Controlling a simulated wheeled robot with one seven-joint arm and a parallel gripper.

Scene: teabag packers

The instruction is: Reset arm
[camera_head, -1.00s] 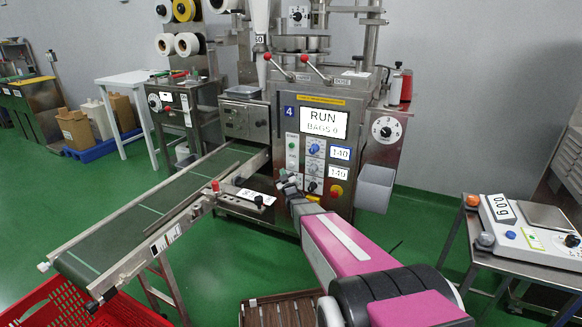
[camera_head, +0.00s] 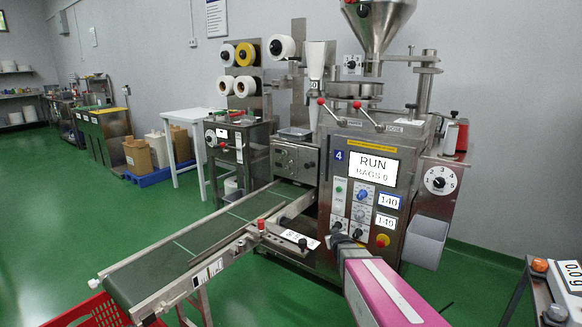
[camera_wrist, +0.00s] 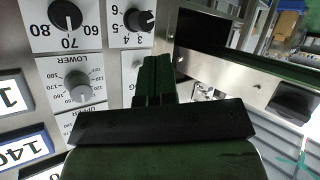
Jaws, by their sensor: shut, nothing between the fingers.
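My pink arm (camera_head: 392,298) reaches in from the bottom right of the head view toward the packing machine's front. My gripper (camera_wrist: 153,75) is shut and empty in the wrist view, its dark fingers pressed together. In the wrist view it is in front of the control panel, beside a grey knob (camera_wrist: 78,88) and a black knob (camera_wrist: 67,14).
The machine's display (camera_head: 372,171) reads RUN, BAGS 0. A green conveyor belt (camera_head: 180,250) extends left from the machine. A red crate (camera_head: 100,312) is at the bottom left and a scale (camera_head: 570,270) at the right edge. Green floor (camera_head: 60,210) is clear at the left.

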